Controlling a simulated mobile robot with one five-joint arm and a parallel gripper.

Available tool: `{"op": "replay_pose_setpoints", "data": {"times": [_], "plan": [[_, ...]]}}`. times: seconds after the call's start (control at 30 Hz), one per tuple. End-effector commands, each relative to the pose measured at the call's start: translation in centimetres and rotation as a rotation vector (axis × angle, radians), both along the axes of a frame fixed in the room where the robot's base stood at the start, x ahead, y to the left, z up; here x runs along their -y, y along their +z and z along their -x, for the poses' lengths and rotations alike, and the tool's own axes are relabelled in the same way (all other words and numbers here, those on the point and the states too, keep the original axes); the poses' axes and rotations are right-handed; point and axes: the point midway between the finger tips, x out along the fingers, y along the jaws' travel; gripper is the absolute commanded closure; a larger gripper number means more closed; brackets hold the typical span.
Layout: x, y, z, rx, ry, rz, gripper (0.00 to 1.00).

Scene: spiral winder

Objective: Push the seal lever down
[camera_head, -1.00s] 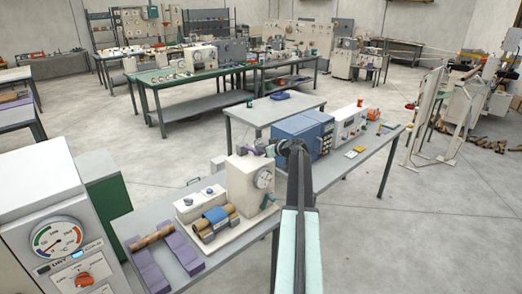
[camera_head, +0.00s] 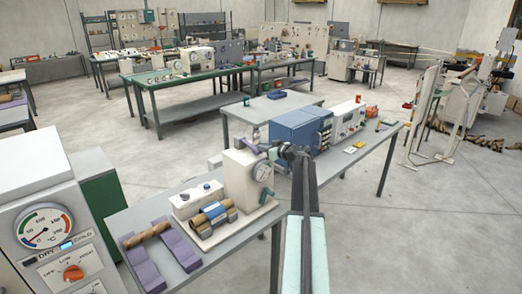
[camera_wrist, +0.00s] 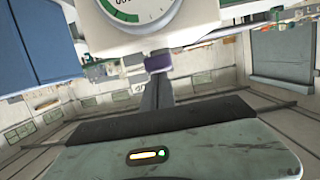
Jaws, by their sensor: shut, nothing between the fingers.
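The beige winder (camera_head: 238,176) stands on the near bench, with a round dial on its face. The dial also shows at the top of the wrist view (camera_wrist: 138,8). I cannot tell which is the seal lever. My gripper (camera_head: 283,151) is shut and empty, to the right of the winder's top. In the wrist view its fingers (camera_wrist: 158,90) point at a dark purple block (camera_wrist: 158,63) below the dial; contact is unclear.
A blue box unit (camera_head: 300,132) and a white instrument (camera_head: 347,119) stand behind my gripper on the bench. A brown roll on purple cradles (camera_head: 160,252) lies at the bench's left end. A gauge cabinet (camera_head: 50,225) stands at the near left.

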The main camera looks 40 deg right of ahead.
Motion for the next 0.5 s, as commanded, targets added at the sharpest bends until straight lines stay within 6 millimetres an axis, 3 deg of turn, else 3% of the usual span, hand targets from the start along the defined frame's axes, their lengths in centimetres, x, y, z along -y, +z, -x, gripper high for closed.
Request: {"op": "replay_pose_setpoints", "data": {"times": [0.13,0.27,0.5], "plan": [[-0.7,-0.6,-0.1,-0.016,0.018,0.008,1.00],[-1.0,0.2,-0.2,-0.015,0.020,0.007,1.00],[-0.9,5.8,0.3,0.001,0.010,0.004,1.00]]}}
